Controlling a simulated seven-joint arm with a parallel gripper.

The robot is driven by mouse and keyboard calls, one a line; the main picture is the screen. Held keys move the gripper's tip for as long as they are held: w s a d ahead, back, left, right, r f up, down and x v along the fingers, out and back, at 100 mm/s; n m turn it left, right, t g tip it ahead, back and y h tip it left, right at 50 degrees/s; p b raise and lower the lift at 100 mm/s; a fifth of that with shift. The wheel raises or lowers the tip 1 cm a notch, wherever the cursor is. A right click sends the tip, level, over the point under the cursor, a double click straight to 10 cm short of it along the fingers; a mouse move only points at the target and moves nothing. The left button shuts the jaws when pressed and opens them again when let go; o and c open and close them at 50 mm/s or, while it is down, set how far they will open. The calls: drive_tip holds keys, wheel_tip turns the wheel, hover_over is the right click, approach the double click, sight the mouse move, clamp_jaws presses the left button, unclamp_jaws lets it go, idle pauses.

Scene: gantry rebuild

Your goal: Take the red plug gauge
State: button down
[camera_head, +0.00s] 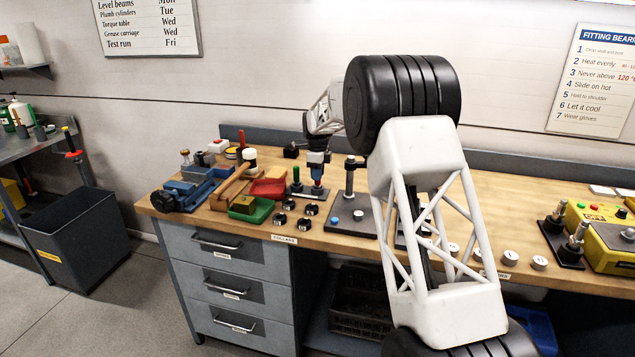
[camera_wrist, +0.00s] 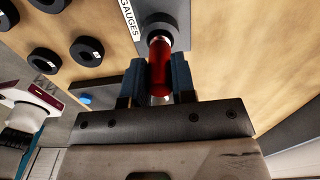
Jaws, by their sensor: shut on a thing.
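The red plug gauge (camera_wrist: 159,58) is a red cylinder held between the two blue fingers of my gripper (camera_wrist: 161,76) in the wrist view. Its far end sits at a dark round collar on a grey stand (camera_wrist: 128,42) marked GAUGES. I cannot tell whether it is still seated there. In the head view my gripper (camera_head: 318,170) points down over the stand on the bench, and the gauge is mostly hidden by the fingers. A green-handled gauge (camera_head: 296,174) stands upright just to the left of my gripper.
Several black ring collars (camera_head: 290,204) lie in front of the stand. Red (camera_head: 268,187) and green (camera_head: 262,212) trays are to the left. A dark plate with an upright post (camera_head: 349,180) is close on the right. The wooden bench (camera_head: 225,226) has a bare strip along its front edge.

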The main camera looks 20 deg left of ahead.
drive_tip(key=shift+r, duration=0.15)
drive_tip(key=shift+r, duration=3.65)
drive_tip(key=shift+s, duration=0.1)
